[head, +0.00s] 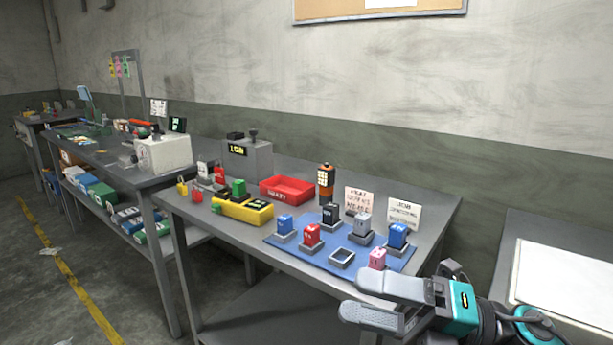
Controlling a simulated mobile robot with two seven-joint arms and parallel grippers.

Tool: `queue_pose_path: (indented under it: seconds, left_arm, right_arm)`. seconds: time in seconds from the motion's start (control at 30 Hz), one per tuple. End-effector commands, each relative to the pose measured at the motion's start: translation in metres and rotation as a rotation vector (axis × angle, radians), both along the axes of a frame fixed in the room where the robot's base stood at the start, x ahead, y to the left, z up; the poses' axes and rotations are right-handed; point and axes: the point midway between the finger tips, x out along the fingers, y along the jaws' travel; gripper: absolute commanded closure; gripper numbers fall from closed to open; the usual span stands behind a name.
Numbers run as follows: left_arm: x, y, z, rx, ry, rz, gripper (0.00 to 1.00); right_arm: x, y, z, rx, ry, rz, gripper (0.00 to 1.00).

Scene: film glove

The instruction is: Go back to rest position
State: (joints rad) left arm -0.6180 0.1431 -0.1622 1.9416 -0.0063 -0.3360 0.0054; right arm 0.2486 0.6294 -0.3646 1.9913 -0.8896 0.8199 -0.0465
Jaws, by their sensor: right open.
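My right gripper (352,297) comes in from the lower right, teal and grey, with its two fingers apart and nothing between them. It is at the front right corner of the grey workbench (225,232), near a pink block (377,258). I cannot tell its exact height over the bench edge. My left gripper is out of view.
The bench holds a blue mat (309,259) with several coloured blocks in grey holders, a red tray (287,190), a yellow box (243,209) and two sign cards. A white-topped table (565,285) stands at the right.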

Motion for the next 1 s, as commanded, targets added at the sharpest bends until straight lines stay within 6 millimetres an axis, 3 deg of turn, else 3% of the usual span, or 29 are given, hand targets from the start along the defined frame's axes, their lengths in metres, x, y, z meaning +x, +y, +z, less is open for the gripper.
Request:
queue_pose_path:
  seconds: [0.17,0.27,0.3,0.37,0.5,0.6,0.7,0.8,1.0]
  left_arm:
    - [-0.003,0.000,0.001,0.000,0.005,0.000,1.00]
    - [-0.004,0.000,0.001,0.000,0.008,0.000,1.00]
    - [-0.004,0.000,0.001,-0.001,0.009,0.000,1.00]
    - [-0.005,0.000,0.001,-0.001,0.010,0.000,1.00]
    - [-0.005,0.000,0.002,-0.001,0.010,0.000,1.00]
    - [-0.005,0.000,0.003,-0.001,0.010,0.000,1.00]
    - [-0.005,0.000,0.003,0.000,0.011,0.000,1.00]
    - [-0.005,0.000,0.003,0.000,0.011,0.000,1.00]
    - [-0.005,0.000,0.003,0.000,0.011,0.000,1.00]
  right_arm:
    - [0.032,-0.027,-0.043,0.417,0.490,-0.286,0.28]
    - [0.041,-0.053,-0.096,0.604,0.792,-0.472,0.28]
    - [0.040,-0.064,-0.123,0.670,0.918,-0.551,0.28]
    - [0.031,-0.078,-0.167,0.756,1.108,-0.669,0.28]
    - [-0.010,-0.097,-0.256,0.889,1.478,-0.896,0.28]
    - [-0.044,-0.101,-0.300,0.942,1.675,-1.012,0.28]
    - [-0.071,-0.102,-0.327,0.971,1.805,-1.086,0.28]
    - [-0.086,-0.102,-0.341,0.984,1.875,-1.126,0.28]
    - [-0.090,-0.102,-0.345,0.987,1.896,-1.138,0.28]
